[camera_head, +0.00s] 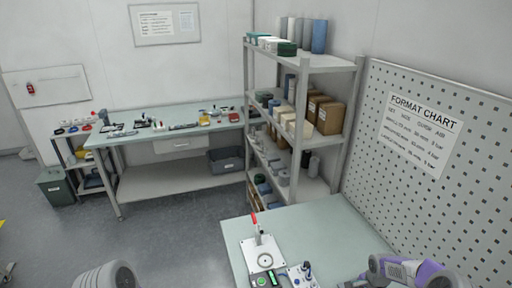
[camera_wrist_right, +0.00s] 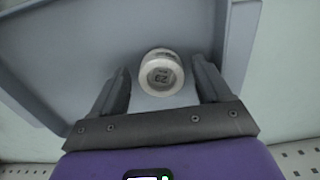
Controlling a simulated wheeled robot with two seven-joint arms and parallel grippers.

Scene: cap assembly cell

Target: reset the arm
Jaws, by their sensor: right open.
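My right gripper (camera_wrist_right: 161,68) is open in the right wrist view, with one dark finger on each side of a round white cap (camera_wrist_right: 161,73). A gap shows between the cap and each finger; how far the cap lies below the fingertips I cannot tell. In the head view my purple right arm is at the bottom right, and its fingertips are not clear. My left gripper is not in view; a grey part of my body shows at the bottom left.
A pale green table (camera_head: 330,222) holds a white fixture with a red-handled lever (camera_head: 255,222) and a green-lit box (camera_head: 263,280). A loaded shelf rack (camera_head: 338,100) stands behind it, a pegboard (camera_head: 480,130) at right. A workbench (camera_head: 140,142) is farther left; open floor lies between.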

